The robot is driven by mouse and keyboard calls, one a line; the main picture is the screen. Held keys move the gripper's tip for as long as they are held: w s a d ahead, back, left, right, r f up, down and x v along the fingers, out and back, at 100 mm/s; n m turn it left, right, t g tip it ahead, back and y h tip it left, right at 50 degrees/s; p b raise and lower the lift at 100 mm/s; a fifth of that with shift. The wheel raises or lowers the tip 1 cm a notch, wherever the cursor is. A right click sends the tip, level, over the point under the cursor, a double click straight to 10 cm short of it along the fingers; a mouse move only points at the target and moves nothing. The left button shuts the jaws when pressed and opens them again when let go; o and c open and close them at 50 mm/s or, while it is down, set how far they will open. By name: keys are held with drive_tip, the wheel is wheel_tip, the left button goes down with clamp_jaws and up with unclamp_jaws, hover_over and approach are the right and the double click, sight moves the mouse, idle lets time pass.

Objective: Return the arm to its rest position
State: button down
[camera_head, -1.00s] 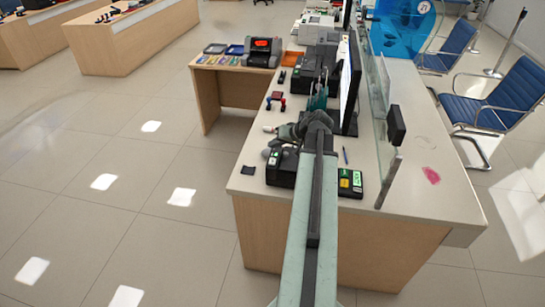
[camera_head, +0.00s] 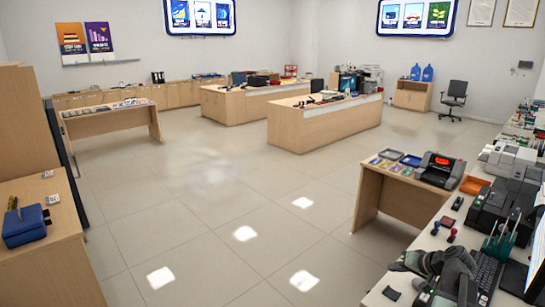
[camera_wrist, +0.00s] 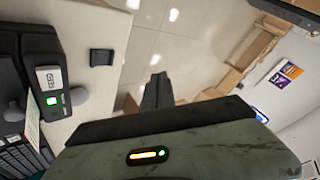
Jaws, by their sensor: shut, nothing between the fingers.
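In the wrist view my gripper (camera_wrist: 157,92) shows as dark fingers held together, with nothing between them. The fingers point out over the floor, past the counter edge. In the head view grey parts of my arm (camera_head: 452,268) show at the lower right, over the teller counter (camera_head: 420,245). The fingertips cannot be made out clearly there, and the rest of the arm is out of frame.
A dark pad (camera_wrist: 102,57) lies near the counter edge, and a device with a green light (camera_wrist: 50,90) is close by. Pens (camera_head: 500,245), a keyboard and stamps crowd the counter. A blue case (camera_head: 25,225) sits on a left cabinet. The middle floor is clear.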

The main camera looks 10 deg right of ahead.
drive_tip(key=w+a+f+n+g+y, duration=0.1)
drive_tip(key=w+a+n, duration=0.15)
drive_tip(key=a, duration=0.55)
drive_tip(key=w+a+n+g+y, duration=0.1)
drive_tip(key=w+a, duration=0.2)
drive_tip(key=a, duration=0.5)
drive_tip(key=s+a+f+n+g, duration=0.1)
drive_tip(key=a+f+n+g, duration=0.2)
drive_tip(key=a, duration=1.6)
drive_tip(key=s+a+f+n+g+h, duration=0.1)
drive_tip(key=s+a+f+g+h, duration=0.1)
drive_tip(key=s+a, duration=0.35)
drive_tip(key=s+d+m+g+h, duration=0.1)
drive_tip(key=d, duration=0.1)
drive_tip(key=s+d+f+m+h, duration=0.1)
drive_tip(key=s, duration=0.1)
drive_tip(key=shift+s+d+f+g+h, duration=0.1)
drive_tip(key=shift+s+d+g+h, duration=0.05)
drive_tip(key=shift+d+g+h, duration=0.25)
